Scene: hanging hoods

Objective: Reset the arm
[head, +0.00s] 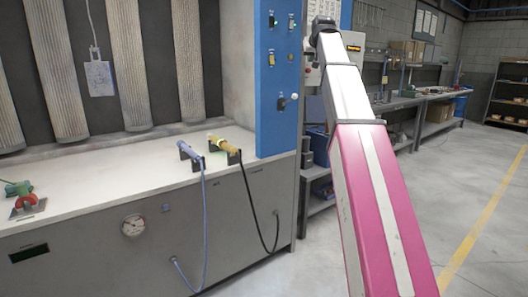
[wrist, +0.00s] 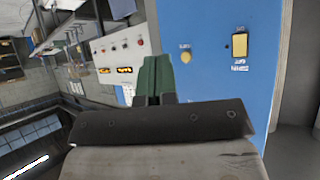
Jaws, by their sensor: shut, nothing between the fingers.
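My gripper (wrist: 157,78) shows in the wrist view as two dark green fingers pressed together, with nothing between them. It points toward the blue panel (wrist: 215,60) and a light control box (wrist: 122,55) with buttons; I cannot tell the distance. In the head view my pink and white arm reaches up to the right of the blue panel (head: 277,75), and the gripper itself cannot be made out there.
In the head view a workbench (head: 105,180) at left holds two hose-fed tools, one blue (head: 188,152) and one yellow (head: 222,145). A red and green device (head: 25,200) stands at its left end. A shelf (head: 510,90) is far right. Open floor (head: 470,180) lies at right.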

